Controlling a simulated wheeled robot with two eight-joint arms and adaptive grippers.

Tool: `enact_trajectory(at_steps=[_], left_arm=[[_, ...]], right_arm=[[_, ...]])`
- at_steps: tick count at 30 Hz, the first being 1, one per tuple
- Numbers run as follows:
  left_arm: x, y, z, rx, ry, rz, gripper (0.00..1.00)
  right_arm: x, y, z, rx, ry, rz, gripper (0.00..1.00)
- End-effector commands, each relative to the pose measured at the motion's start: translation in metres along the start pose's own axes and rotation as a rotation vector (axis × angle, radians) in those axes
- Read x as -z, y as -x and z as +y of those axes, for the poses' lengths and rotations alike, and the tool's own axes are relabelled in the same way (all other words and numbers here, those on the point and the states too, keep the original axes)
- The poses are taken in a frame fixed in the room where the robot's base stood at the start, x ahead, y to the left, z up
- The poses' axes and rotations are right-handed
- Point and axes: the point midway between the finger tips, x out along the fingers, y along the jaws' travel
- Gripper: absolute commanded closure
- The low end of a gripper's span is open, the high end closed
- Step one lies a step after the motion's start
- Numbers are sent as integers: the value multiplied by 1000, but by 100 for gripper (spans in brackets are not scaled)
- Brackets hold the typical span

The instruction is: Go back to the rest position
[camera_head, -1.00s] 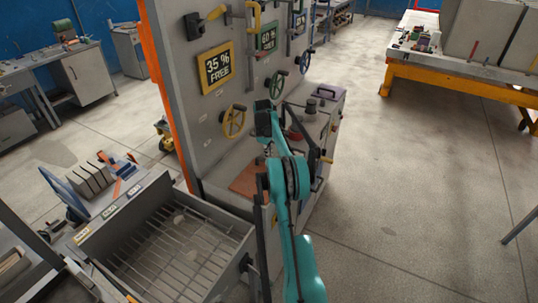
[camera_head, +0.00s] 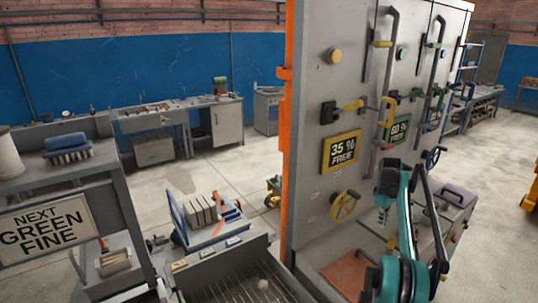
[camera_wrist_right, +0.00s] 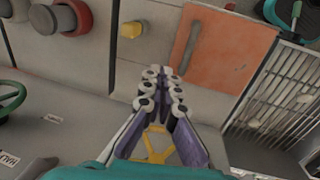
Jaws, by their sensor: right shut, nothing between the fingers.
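My right gripper (camera_head: 383,217) hangs from the teal right arm in front of the grey panel, at the lower right of the head view. In the right wrist view, its fingertips (camera_wrist_right: 160,78) are together with nothing between them. A yellow handwheel (camera_head: 345,206) is on the panel to the left of the gripper in the head view. It also shows behind the fingers in the right wrist view (camera_wrist_right: 155,147), partly hidden. My left gripper is not in view.
The tall grey panel (camera_head: 318,75) carries several handles, wheels and a "35 % FREE" sign (camera_head: 342,152). An orange-brown plate (camera_wrist_right: 222,48) lies below it. A wire-grid tray (camera_head: 245,285) is at lower left. A "NEXT GREEN FINE" sign (camera_head: 45,228) hangs on a rack. Open floor lies behind.

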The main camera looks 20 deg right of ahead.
Motion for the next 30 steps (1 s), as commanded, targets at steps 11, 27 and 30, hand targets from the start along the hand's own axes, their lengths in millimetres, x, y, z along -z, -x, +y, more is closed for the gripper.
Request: enact_trajectory(at_steps=[11, 27, 30], left_arm=[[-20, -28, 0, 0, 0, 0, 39], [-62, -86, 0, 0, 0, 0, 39], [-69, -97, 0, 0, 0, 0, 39]], right_arm=[[41, 51, -81, -43, -44, 86, 100], [2, 88, -348, -58, -186, 351, 100], [-23, 72, -397, -43, -214, 402, 100]])
